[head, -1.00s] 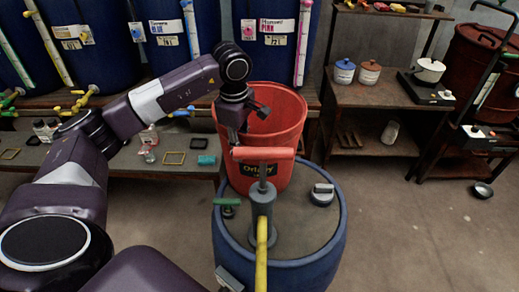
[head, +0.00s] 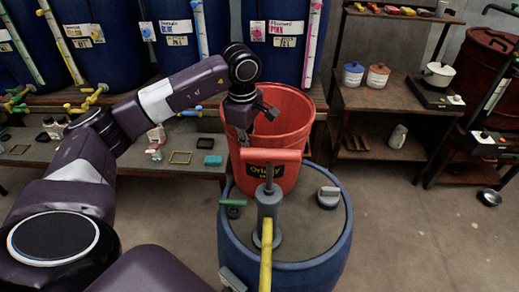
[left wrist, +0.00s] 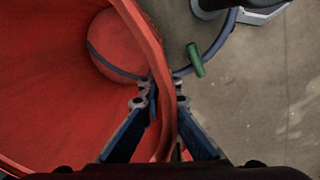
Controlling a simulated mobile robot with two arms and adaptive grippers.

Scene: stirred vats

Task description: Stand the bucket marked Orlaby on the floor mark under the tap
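The red bucket (head: 263,170) with the dark Orlaby label stands upright at the rear of the blue drum's lid, behind the hand pump; whether it touches the lid is unclear. My left gripper (head: 262,116) reaches down at its rim. In the left wrist view the bucket wall (left wrist: 60,110) runs between the fingers of the left gripper (left wrist: 164,103), one inside and one outside, and they look shut on it. Yellow taps (head: 92,97) show on the vats at the left. I see no floor mark. My right gripper is not in view.
The blue drum (head: 290,272) carries a pump with a red handle (head: 270,155) close before the bucket. A low bench (head: 100,160) with small items runs along the left. A shelf (head: 385,97) with pots stands right. Bare floor (head: 410,235) lies at the lower right.

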